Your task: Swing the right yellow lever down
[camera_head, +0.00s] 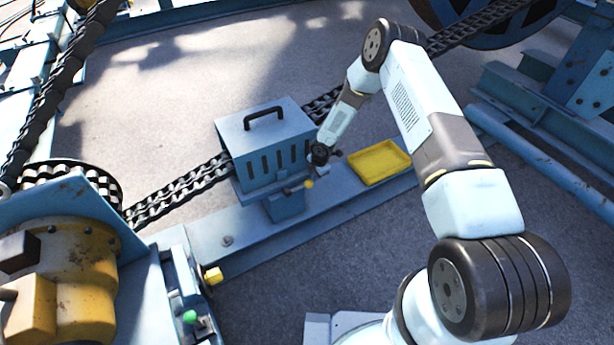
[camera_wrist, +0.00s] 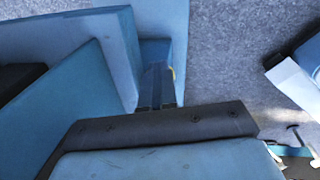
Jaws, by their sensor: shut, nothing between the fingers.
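A short lever with a yellow ball knob (camera_head: 309,184) sticks out to the right from the front of the blue slotted box (camera_head: 262,150), roughly level. My gripper (camera_head: 322,168) is close beside the knob, just above and to its right; its fingertips are too small there to tell whether they touch it. In the wrist view my gripper (camera_wrist: 157,72) shows two dark fingers side by side, shut with nothing between them.
A yellow tray (camera_head: 380,162) lies on the blue beam (camera_head: 228,241) right of my gripper. A heavy chain (camera_head: 178,197) runs into the box, which has a black handle (camera_head: 263,117) on top. A yellow motor (camera_head: 75,270) and a yellow knob (camera_head: 213,275) are at lower left.

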